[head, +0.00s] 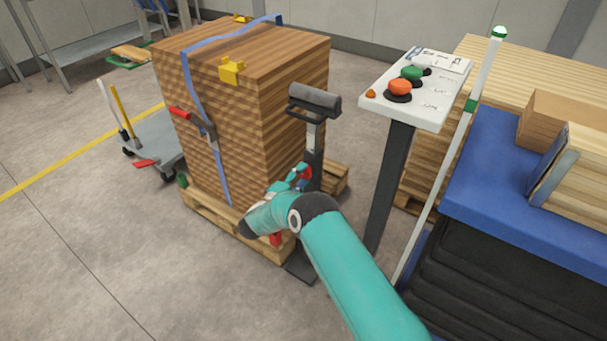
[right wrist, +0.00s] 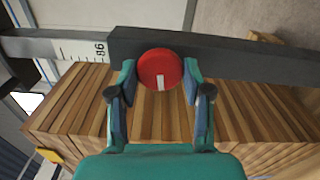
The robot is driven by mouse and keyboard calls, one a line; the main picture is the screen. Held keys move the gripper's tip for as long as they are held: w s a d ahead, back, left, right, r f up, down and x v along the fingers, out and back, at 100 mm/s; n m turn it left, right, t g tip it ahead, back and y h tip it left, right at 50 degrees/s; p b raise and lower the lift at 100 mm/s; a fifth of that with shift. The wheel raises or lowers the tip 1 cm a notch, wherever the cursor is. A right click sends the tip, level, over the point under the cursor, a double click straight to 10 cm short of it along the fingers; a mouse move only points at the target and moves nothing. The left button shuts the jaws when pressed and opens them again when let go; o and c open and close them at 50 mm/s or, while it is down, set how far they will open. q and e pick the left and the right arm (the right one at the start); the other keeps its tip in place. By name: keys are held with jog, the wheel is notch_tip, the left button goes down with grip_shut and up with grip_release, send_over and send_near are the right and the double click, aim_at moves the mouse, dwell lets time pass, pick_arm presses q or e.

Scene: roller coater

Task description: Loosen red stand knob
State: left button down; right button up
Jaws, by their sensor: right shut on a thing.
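The red stand knob (right wrist: 160,68) is a round disc with a white mark on its face, on the dark column (right wrist: 235,56) of the stand. My right gripper (right wrist: 159,76) is shut on the knob, with one fingertip on each side of it. In the head view the right gripper (head: 300,178) reaches the upright stand (head: 316,160) below its grey roller head (head: 315,97). The knob is mostly hidden there by my fingers. A scale with printed digits (right wrist: 98,50) shows on the lighter inner post. My left gripper is not in view.
A strapped wood stack (head: 225,120) on a pallet stands just left of and behind the stand. A button panel (head: 418,88) on a dark post and a blue-topped table (head: 475,180) stand to the right. Open floor (head: 80,260) lies at the left.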

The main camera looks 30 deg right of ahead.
jog(key=shift+w+a+f+n+t, duration=0.2)
jog(key=shift+a+n+t, duration=0.1)
jog(key=shift+a, duration=0.1)
jog(key=o, duration=1.1)
jog(key=shift+d, duration=0.15)
jog(key=shift+r, duration=0.1)
jog(key=v, duration=1.2)
